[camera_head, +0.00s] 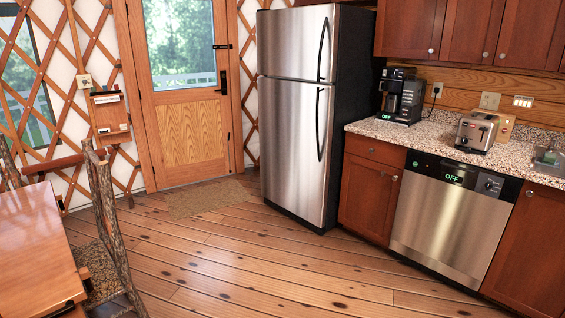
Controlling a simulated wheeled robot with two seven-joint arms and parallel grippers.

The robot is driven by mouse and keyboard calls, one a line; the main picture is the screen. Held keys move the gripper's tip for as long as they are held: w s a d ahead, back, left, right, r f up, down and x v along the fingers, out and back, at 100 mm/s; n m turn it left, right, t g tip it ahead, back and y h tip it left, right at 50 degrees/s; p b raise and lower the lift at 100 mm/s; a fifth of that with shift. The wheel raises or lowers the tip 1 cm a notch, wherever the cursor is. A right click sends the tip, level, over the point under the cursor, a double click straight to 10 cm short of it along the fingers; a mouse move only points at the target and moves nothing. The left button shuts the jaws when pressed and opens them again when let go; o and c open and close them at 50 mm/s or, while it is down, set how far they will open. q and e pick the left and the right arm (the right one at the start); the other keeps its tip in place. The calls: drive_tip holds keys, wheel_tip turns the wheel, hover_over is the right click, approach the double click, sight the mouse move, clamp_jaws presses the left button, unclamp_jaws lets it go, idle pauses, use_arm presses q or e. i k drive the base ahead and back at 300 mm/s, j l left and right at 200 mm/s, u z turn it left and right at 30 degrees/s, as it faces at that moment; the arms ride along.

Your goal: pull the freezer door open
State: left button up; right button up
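The freezer door (292,42) is the upper, smaller stainless door of a tall top-freezer refrigerator (285,155). The door looks shut, flush above the larger lower door. Its black curved handle (324,50) runs vertically along its right edge. The lower door has a similar black handle (320,124) on the same side. The refrigerator's dark right side panel is visible. Neither of my grippers shows in the head view, and nothing touches the freezer door.
Open plank floor (240,265) lies before the refrigerator. A mat (205,198) lies by the wooden door (185,95). A table (35,240) and a branch-framed chair (108,215) stand at left. A dishwasher (448,225) and counter (430,143) with a coffee maker (400,97) and toaster (477,131) are at right.

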sight(298, 42)
drive_tip(key=i+u, duration=0.25)
drive_tip(key=i, duration=2.4)
